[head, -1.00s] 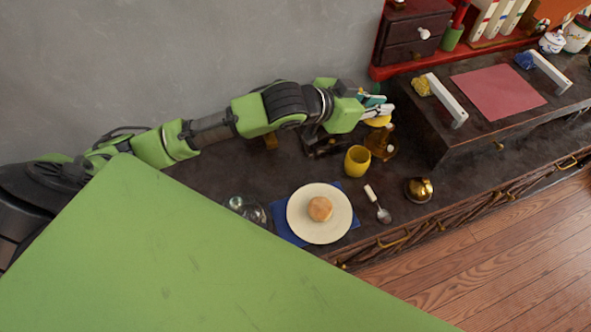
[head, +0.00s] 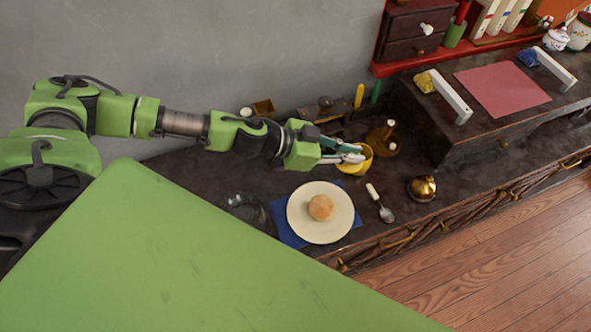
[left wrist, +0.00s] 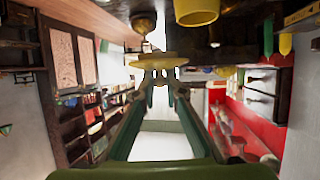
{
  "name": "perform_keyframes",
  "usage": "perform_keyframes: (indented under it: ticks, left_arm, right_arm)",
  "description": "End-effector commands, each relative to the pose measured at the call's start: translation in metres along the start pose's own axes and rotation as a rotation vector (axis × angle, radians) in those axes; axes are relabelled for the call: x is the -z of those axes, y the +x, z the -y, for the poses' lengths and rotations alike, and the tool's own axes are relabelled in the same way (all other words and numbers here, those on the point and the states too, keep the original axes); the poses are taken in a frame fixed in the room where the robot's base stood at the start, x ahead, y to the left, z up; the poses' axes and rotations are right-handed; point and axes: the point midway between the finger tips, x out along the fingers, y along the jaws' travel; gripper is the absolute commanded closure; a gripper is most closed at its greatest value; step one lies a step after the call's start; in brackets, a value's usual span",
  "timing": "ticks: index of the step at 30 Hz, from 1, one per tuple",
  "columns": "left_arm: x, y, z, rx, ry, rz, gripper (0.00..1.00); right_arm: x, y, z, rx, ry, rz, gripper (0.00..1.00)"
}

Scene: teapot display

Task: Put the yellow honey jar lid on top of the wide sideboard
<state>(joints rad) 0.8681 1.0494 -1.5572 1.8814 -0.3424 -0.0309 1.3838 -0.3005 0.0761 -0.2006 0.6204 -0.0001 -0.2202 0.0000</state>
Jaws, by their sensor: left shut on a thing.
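My left gripper (head: 352,154) is shut on the yellow honey jar lid (left wrist: 160,60), a round flat disc at its fingertips in the left wrist view. In the head view the fingers and lid overlap the yellow cup (left wrist: 197,12), so their outlines are hard to part. The wrist view shows the lid and cup apart. The wide sideboard (head: 278,183) is the long dark cabinet under the tableware. The lid appears held above its top; the exact height is unclear. My right gripper is not in view.
A white plate (head: 300,230) with a bun (head: 320,207) lies on a blue napkin. A raised dark cabinet (head: 470,140) is at right.

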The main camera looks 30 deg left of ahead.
Motion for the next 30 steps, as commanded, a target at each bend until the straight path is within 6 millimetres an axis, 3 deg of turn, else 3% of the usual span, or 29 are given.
perform_keyframes:
  ticks: [5,16,21,30]
  left_arm:
    - [-0.015,-0.006,0.005,-0.005,0.002,0.000,1.00]
    - [-0.082,-0.051,0.056,-0.003,0.001,0.004,1.00]
    - [-0.116,-0.055,0.070,-0.006,0.001,0.001,1.00]
    - [-0.142,-0.060,0.082,-0.005,0.003,-0.001,1.00]
  right_arm:
    - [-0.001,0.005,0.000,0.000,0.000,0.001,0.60]
    - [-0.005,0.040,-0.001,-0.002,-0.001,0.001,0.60]
    - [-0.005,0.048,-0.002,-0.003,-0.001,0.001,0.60]
    - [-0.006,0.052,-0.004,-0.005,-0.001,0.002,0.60]
